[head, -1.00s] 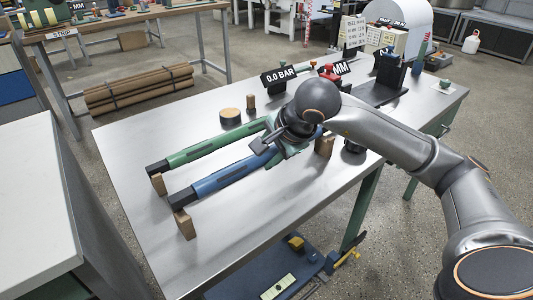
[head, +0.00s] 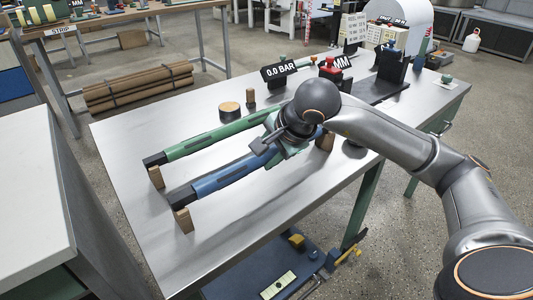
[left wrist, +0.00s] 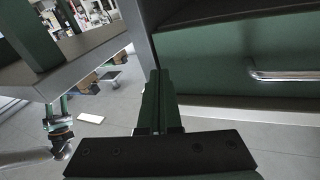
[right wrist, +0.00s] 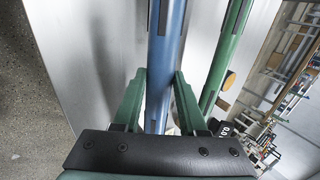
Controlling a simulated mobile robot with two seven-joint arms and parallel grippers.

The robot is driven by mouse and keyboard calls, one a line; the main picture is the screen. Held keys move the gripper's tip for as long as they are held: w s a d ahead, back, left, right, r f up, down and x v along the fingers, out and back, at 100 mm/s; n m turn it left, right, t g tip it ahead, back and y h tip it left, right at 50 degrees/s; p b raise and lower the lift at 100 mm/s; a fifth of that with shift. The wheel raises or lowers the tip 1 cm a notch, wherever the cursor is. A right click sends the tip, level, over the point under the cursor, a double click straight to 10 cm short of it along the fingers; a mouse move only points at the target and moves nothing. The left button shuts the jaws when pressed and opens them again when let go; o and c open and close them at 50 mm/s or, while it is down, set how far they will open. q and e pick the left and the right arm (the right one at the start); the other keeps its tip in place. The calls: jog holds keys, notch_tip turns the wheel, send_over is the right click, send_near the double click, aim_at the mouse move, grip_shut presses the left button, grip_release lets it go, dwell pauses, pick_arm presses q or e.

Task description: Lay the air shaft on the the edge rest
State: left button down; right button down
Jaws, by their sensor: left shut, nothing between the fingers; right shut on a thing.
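A blue shaft (head: 222,178) with a black end and a green shaft (head: 202,142) lie side by side above the metal table. Which one is the air shaft is not marked. Wooden rests (head: 184,220) and (head: 156,178) stand under their near-left ends; the blue shaft's left end appears to touch its rest. My right gripper (head: 268,146) is around the blue shaft's right part, shut on it; the right wrist view shows the blue shaft (right wrist: 164,50) between the green fingers (right wrist: 159,80). My left gripper (left wrist: 158,80) is shut and empty, away from the shafts.
Another wooden block (head: 325,141) stands beside my right wrist. A round puck (head: 230,109) and a peg (head: 250,96) are behind the shafts, with the 0.0 BAR display (head: 279,70) farther back. The table's front-left surface is clear. A green cabinet (left wrist: 220,65) is close to my left gripper.

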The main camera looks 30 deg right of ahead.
jog(key=shift+f, duration=0.25)
jog(key=c, duration=0.7)
grip_release()
jog(key=o, duration=0.3)
jog(key=shift+f, duration=0.15)
jog(key=p+v, duration=0.2)
jog(key=v, duration=1)
jog(key=shift+s+r, duration=0.15)
jog(key=shift+r, duration=0.2)
